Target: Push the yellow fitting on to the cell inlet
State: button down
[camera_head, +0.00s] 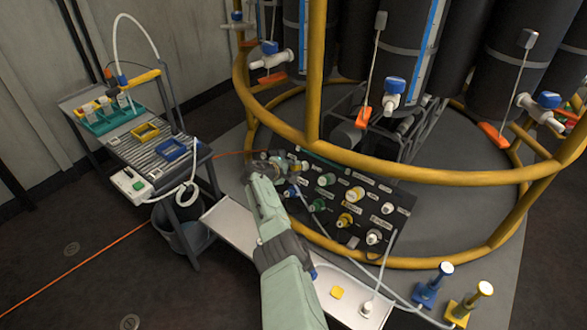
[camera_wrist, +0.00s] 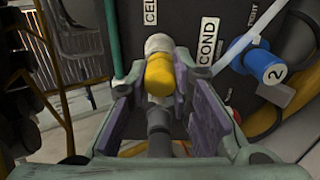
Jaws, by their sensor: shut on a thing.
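My gripper (camera_wrist: 157,85) is shut on the yellow fitting (camera_wrist: 159,74), with a purple-padded finger on each side of it. A dark stem or hose (camera_wrist: 158,130) runs from the fitting back towards the wrist. A pale port (camera_wrist: 158,43), below a label beginning "CEL" on the dark panel, lies right at the fitting's far end. They look in line, but I cannot tell whether the fitting is on the port or only against it.
The dark panel (camera_head: 335,240) carries several coloured ports. A blue fitting marked 2 (camera_wrist: 264,67) with a pale hose is to the right. A white tray (camera_head: 238,232) runs along the panel's front. The yellow rail (camera_head: 430,176) curves above. A cart (camera_head: 100,150) stands left.

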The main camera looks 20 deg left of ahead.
jog(key=shift+w+d+f+b, duration=0.1)
jog(key=shift+w+f+b, duration=0.2)
jog(key=shift+b, duration=0.7)
dwell(0.8)
jog(key=shift+r, duration=0.1)
jog(key=c, duration=1.4)
grip_release()
jog(key=shift+o, duration=0.2)
jog(key=v, duration=1.2)
